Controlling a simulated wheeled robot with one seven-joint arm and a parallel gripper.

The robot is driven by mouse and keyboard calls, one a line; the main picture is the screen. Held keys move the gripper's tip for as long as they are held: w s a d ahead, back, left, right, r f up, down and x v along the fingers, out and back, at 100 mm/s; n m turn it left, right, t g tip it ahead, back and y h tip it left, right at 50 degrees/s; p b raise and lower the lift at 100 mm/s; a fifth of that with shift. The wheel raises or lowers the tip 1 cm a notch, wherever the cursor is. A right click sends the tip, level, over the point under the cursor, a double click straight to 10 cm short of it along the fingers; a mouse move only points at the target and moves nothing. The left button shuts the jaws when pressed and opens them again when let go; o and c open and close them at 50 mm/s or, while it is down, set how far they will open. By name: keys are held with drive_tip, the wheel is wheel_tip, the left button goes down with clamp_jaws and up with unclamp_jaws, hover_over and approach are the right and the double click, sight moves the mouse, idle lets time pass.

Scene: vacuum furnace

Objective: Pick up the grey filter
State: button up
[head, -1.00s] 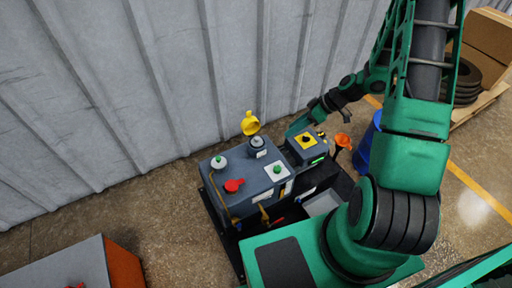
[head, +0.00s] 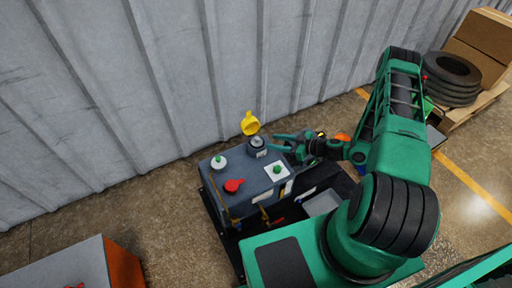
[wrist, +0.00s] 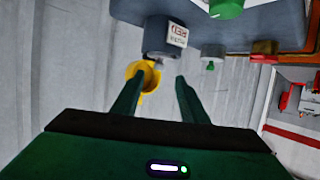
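A dark grey cylinder, which appears to be the grey filter (head: 257,145), stands at the back of the grey machine's top, beside a white label. It also shows in the wrist view (wrist: 160,37), past the fingertips. My gripper (head: 279,142) is just right of the filter in the head view, pointing left towards it. In the wrist view my gripper (wrist: 157,80) is open, with its fingers apart and nothing held between them. The filter looks clear of both fingers.
A yellow cap (head: 250,124) stands open behind the filter. The machine's top (head: 240,195) also carries a red knob (head: 234,185), a green-topped white knob (head: 218,162) and a green button (head: 277,170). A corrugated wall (head: 150,90) rises close behind.

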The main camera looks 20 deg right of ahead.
sight(257, 138)
drive_tip(key=shift+r+x, duration=0.15)
drive_tip(key=shift+x, duration=2.4)
drive_tip(key=shift+r+x, duration=0.1)
drive_tip(key=shift+x, duration=2.5)
drive_tip(key=shift+w, duration=0.15)
clamp_jaws()
